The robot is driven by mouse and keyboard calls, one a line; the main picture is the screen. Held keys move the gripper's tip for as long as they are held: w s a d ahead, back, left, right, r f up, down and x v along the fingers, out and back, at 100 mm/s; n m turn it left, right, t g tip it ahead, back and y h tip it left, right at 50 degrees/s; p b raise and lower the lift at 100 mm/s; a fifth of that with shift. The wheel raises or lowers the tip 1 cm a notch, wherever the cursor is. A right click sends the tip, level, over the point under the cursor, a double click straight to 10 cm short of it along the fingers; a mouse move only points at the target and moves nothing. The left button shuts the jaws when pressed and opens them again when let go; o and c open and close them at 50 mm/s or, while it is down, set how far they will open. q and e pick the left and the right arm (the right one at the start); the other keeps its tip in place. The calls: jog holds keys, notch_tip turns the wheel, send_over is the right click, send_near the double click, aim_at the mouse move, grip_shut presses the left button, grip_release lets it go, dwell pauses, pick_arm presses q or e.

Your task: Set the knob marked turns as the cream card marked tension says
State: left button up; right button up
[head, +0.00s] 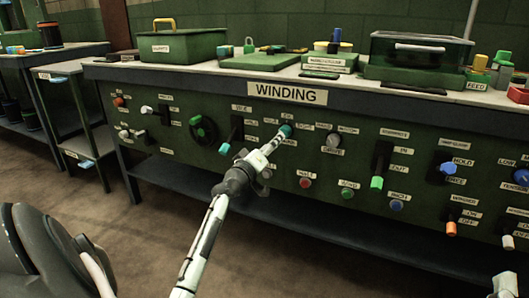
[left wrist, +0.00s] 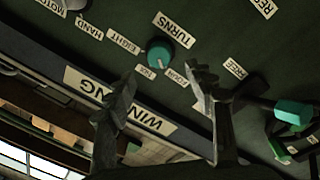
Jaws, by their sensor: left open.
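The turns knob (left wrist: 160,52) is a round teal knob on the dark green panel, under an upside-down TURNS label (left wrist: 174,29) in the left wrist view. Small labels surround it; one reads EIGHT (left wrist: 124,42), others are too small to read surely. In the head view the knob (head: 286,130) shows just beyond my left gripper (head: 274,146). My left gripper (left wrist: 162,78) is open and empty, its fingers on either side of the knob in the picture, apparently short of it. I cannot make out the cream tension card.
The WINDING sign (head: 287,93) is above. Boxes, including a green toolbox (head: 180,46), stand on the bench top.

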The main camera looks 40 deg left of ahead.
pick_arm(q)
jog(key=v, duration=0.5)
jog(key=shift+s+d, duration=0.1)
jog(key=shift+s, duration=0.1)
dwell(0.6)
